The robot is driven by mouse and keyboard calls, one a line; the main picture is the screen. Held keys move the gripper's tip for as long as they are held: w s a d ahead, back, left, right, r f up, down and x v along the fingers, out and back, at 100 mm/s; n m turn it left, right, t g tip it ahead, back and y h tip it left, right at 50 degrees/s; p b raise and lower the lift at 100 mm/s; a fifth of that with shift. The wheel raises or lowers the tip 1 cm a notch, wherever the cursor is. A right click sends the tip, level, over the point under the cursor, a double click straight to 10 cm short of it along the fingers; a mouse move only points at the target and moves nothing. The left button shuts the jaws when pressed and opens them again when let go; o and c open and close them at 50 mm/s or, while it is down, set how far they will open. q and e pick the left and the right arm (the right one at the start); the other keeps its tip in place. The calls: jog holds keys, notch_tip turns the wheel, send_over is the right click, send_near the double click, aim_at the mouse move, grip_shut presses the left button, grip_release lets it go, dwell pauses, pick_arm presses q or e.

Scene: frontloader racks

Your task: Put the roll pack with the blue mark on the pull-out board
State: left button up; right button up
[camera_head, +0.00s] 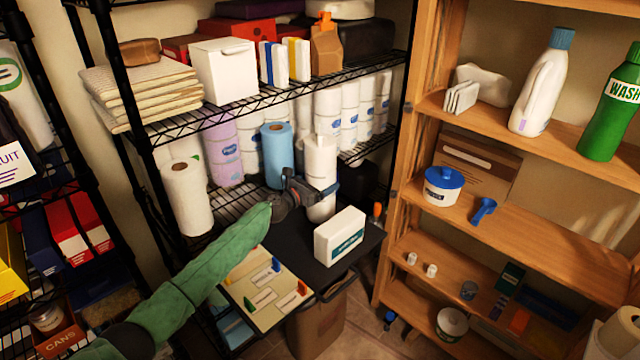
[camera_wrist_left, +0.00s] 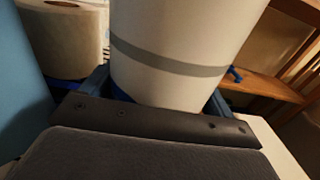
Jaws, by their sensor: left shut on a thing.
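My left gripper (camera_head: 312,193) is shut around a tall white roll pack (camera_head: 320,158), which is upright. In the left wrist view the pack (camera_wrist_left: 180,50) fills the space between the fingers and shows a grey band. I cannot make out a blue mark on it. The dark pull-out board (camera_head: 290,240) extends below at the front of the wire rack. The pack's lower end is over the board's back part; I cannot tell whether it touches. My right gripper is not in view.
A white box (camera_head: 340,236) stands on the board, just right of the pack. A paper towel roll (camera_head: 187,197), a blue roll (camera_head: 278,155) and lilac rolls (camera_head: 224,150) stand behind on the rack. A game board (camera_head: 266,287) lies in front. A wooden shelf (camera_head: 400,215) is at right.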

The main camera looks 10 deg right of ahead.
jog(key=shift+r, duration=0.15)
pick_arm(q)
jog(key=shift+f, duration=0.1)
jog(key=o, duration=1)
jog(key=shift+s+a, duration=0.2)
jog(key=shift+a, duration=0.15)
jog(key=v, duration=1.1)
jog(key=shift+s+b, duration=0.15)
jog(key=shift+b, duration=0.2)
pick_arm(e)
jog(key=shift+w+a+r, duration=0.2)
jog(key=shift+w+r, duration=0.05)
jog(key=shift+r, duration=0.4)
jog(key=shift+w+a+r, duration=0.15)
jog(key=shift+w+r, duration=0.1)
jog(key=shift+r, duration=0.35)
